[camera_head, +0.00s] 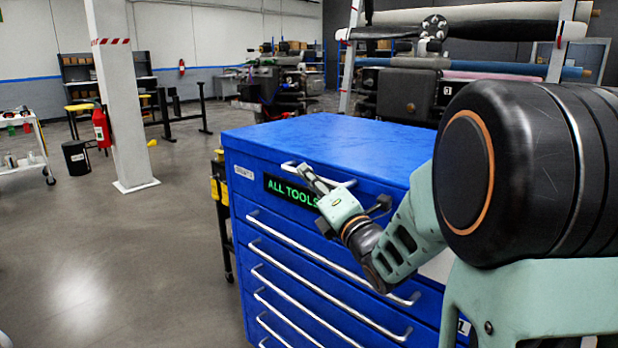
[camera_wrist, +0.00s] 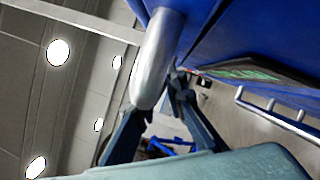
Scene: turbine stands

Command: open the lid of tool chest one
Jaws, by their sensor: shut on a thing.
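The blue tool chest (camera_head: 270,225) stands in front of me, and its lid (camera_head: 320,140) lies flat and closed on top. A silver bar handle (camera_head: 289,165) is on the upper front edge, partly hidden by my gripper. My gripper (camera_head: 316,180) reaches in from the right and is shut on this handle. In the wrist view the handle (camera_wrist: 158,60) passes close between the fingers of my gripper (camera_wrist: 158,105). A dark sign (camera_head: 290,191) with green "ALL TOOLS" letters sits just below the handle.
Several drawers with long silver handles (camera_head: 300,268) run down the chest front. A white pillar (camera_head: 118,95), a red extinguisher (camera_head: 101,128) and a cart (camera_head: 25,150) stand to the left. Machinery (camera_head: 410,95) stands behind the chest. The floor at front left is clear.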

